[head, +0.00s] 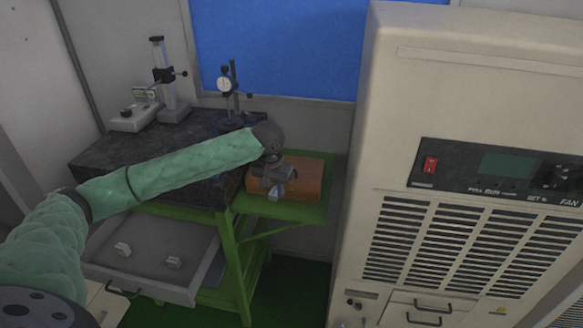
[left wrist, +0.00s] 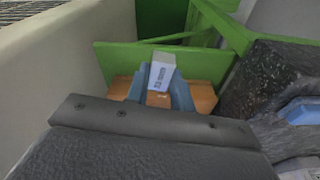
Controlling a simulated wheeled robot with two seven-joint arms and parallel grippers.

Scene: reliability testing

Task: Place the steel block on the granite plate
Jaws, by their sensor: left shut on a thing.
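The steel block (left wrist: 161,71) is a small pale grey block with dark markings on its face. My left gripper (left wrist: 160,86) is shut on it, with a blue-grey finger on each side. In the head view my left gripper (head: 271,182) is above the orange-brown wooden box (head: 307,181), right of the granite plate; the block is hard to tell from the fingers there. I cannot tell whether the block touches the box. The granite plate (head: 93,160) is a thick, dark, speckled slab on a green stand, partly hidden by my left arm. My right gripper is not in view.
A gauge stand (head: 163,85) and a dial indicator (head: 226,90) stand on the plate's back part. The box rests on a green side shelf (head: 291,213). A tall beige cabinet (head: 377,160) stands close on the right. An open grey drawer (head: 150,258) juts out below the plate.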

